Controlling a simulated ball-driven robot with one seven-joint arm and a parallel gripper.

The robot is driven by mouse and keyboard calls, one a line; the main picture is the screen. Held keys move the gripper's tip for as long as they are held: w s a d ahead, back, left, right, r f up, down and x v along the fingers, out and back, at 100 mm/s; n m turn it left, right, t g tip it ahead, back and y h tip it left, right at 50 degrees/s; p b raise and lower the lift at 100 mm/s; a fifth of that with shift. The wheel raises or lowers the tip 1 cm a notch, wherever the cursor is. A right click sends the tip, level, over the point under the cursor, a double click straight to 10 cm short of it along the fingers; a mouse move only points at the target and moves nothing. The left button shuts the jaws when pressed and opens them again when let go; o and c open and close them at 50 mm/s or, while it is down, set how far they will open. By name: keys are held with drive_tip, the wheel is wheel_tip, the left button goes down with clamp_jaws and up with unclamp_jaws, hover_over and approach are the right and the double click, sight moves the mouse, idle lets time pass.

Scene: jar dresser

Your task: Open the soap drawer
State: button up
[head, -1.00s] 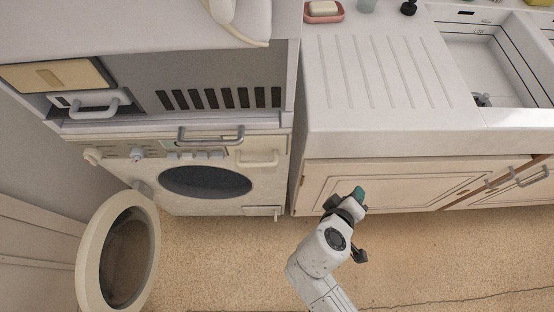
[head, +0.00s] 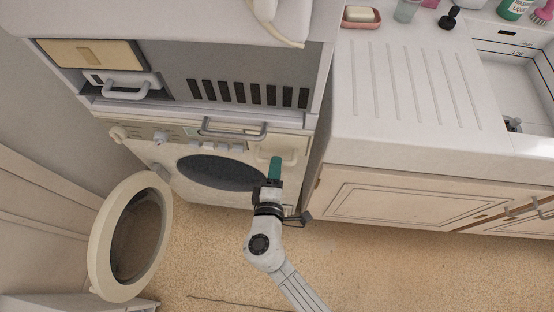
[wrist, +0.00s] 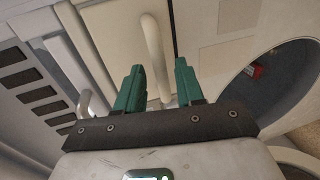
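The soap drawer (wrist: 117,28) is a cream panel at the top of the washing machine's front. Its pale bar handle (wrist: 153,50) shows in the wrist view. In the head view the drawer's handle (head: 288,160) is partly covered by my green fingers. My gripper (wrist: 159,66) is open, and its two green fingers stand apart with the handle seen in the gap between them. In the head view my gripper (head: 275,161) is at the right end of the machine's front, at the handle. I cannot tell whether the fingers touch it. The drawer looks shut.
The washing machine's round door (head: 130,235) hangs open at the left. A metal bar handle (head: 234,133) sits just above the control panel. A slotted grey panel (head: 250,92) is above that. The sink cabinet (head: 400,203) stands right; the floor (head: 370,270) before it is clear.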

drive_tip(key=shift+x, duration=1.55)
clamp_jaws()
